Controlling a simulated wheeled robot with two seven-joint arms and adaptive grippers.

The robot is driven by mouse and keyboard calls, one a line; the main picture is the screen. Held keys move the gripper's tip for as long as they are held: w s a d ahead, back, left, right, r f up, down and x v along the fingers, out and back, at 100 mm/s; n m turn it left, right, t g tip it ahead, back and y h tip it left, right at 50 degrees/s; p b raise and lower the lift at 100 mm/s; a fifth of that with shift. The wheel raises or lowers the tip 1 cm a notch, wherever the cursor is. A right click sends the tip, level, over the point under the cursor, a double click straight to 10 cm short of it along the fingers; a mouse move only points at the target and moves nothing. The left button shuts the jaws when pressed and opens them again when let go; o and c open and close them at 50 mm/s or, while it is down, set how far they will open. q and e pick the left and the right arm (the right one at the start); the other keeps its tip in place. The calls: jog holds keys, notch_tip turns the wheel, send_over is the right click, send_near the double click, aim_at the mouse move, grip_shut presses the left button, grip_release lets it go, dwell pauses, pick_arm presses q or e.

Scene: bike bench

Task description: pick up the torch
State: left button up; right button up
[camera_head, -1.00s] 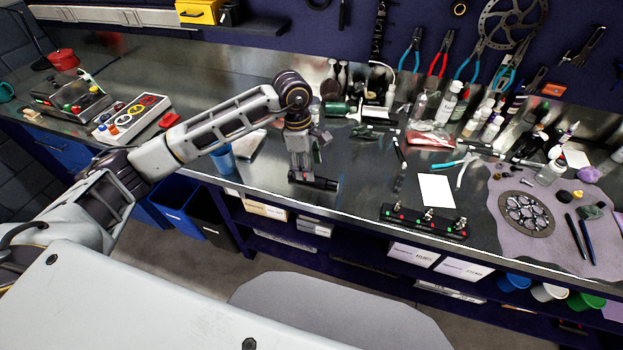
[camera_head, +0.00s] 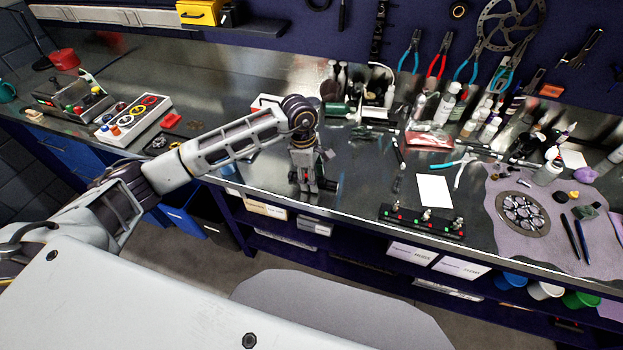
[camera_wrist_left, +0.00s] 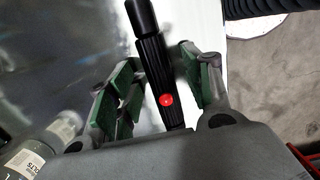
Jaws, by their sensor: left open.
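The torch (camera_wrist_left: 158,75) is a black ribbed cylinder with a red button. In the left wrist view it lies lengthwise between the green-padded fingers of my left gripper (camera_wrist_left: 153,82), which is open. No finger clearly grips it. In the head view my left gripper (camera_head: 312,186) points down at the bench's front edge. It hides much of the torch, and a dark end of the torch (camera_head: 330,186) shows at its right. My right gripper is in neither view.
A black strip with lit buttons (camera_head: 422,221) and a white sheet (camera_head: 434,190) lie to the right on the metal bench (camera_head: 365,180). Bottles (camera_head: 446,104) and tools crowd the back. A game-style controller box (camera_head: 133,119) stands at left. The bench's front edge is close.

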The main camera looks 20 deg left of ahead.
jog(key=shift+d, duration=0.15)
pick_arm(q)
jog(key=shift+c, duration=0.7)
grip_shut()
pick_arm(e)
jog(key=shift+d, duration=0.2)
pick_arm(q)
jog(key=shift+r, duration=0.1)
jog(key=shift+w+r, duration=0.1)
jog(key=shift+r, duration=0.7)
notch_tip(320, 180, up, 7)
jog(key=shift+f+b, duration=0.2)
jog(key=shift+b, duration=0.6)
jog(key=shift+r, duration=0.85)
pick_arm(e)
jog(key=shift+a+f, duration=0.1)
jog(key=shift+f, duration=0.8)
